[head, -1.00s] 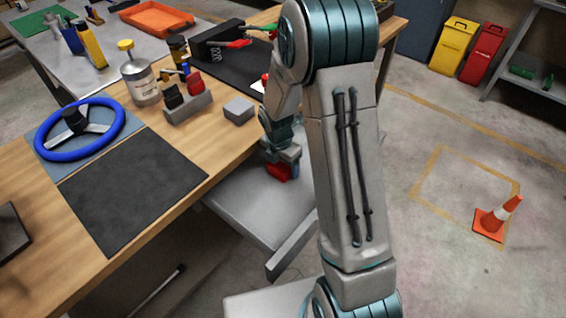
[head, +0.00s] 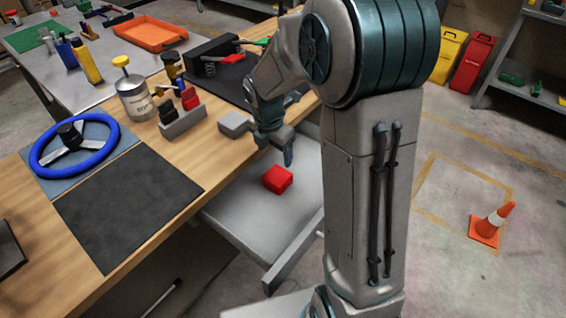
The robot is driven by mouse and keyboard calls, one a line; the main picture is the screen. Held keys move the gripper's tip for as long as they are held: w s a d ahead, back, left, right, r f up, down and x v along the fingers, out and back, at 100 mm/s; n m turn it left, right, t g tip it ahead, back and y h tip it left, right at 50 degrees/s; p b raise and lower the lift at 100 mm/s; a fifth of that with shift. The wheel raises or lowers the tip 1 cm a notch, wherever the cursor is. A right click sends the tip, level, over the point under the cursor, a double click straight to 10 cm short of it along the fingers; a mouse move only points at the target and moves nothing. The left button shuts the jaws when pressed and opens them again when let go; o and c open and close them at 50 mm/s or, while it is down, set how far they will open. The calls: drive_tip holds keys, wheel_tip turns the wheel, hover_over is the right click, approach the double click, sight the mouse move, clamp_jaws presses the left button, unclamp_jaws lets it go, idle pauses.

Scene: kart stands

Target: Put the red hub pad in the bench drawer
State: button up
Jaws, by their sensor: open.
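The red hub pad (head: 278,179) is a small red block with rounded edges. It lies in the open bench drawer (head: 243,222), a grey tray pulled out from under the wooden bench. My gripper (head: 288,158) is above and just behind the pad, pointing down, with its jaws open and empty. A gap shows between the fingers and the pad. My arm hides the right part of the drawer.
On the wooden bench are a blue steering wheel (head: 73,147), a dark mat (head: 128,203), a tin (head: 135,100), a holder (head: 183,122) with black and red blocks, and a small grey block (head: 235,124). An orange cone (head: 492,224) stands on the floor at right.

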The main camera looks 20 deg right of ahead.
drive_tip(key=s+r+m+t, duration=0.1)
drive_tip(key=s+r+m, duration=0.4)
drive_tip(key=s+m, duration=0.5)
drive_tip(key=s+d+r+m+t+y, duration=0.1)
drive_tip(key=s+r+m, duration=0.4)
drive_tip(key=s+m, duration=0.4)
drive_tip(key=shift+s+m, duration=0.35)
drive_tip(key=shift+m, duration=2.65)
drive_tip(key=shift+d+r, duration=0.1)
